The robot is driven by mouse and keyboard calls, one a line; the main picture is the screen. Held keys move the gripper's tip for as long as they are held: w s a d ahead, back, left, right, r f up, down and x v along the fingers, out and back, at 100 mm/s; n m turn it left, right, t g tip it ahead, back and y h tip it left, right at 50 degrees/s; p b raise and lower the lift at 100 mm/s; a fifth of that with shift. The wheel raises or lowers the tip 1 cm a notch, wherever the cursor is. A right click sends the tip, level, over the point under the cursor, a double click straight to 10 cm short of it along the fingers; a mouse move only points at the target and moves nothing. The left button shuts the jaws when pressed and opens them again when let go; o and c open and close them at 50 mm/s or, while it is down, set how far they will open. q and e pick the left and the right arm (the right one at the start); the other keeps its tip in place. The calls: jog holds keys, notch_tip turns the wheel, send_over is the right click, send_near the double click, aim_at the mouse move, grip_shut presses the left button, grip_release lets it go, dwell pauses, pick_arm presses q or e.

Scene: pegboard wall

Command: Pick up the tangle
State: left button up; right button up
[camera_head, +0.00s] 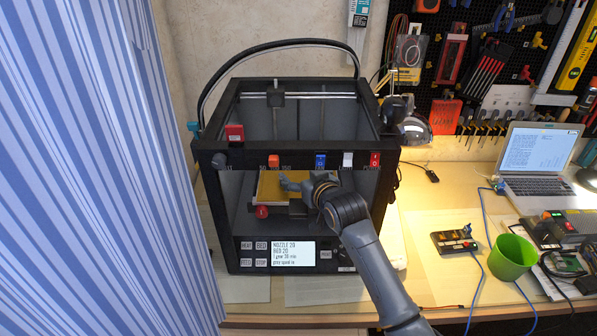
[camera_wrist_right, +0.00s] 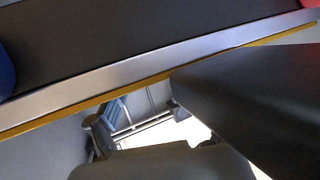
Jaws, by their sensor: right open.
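A black box-shaped 3D printer (camera_head: 214,215) stands open-fronted on the bench in the head view. Inside it is a yellow-edged print bed (camera_head: 268,187); its yellow edge also crosses the right wrist view (camera_wrist_right: 150,80). My right arm comes in from the lower right, and my right gripper (camera_head: 288,190) is inside the printer over the bed. In the right wrist view its dark fingers (camera_wrist_right: 150,125) are apart, with no held object visible between them. I cannot make out the tangle in either view; the gripper and wrist cover part of the bed. My left gripper is out of view.
The printer's frame surrounds my right gripper, with a front panel and screen (camera_head: 293,252) below. A red knob (camera_head: 262,212) sits at the bed's front. A green cup (camera_head: 511,257), small black box (camera_head: 454,241) and laptop (camera_head: 541,165) are to the right. A striped curtain (camera_head: 100,170) fills the left.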

jog(key=shift+c, duration=0.2)
jog(key=c, duration=0.7)
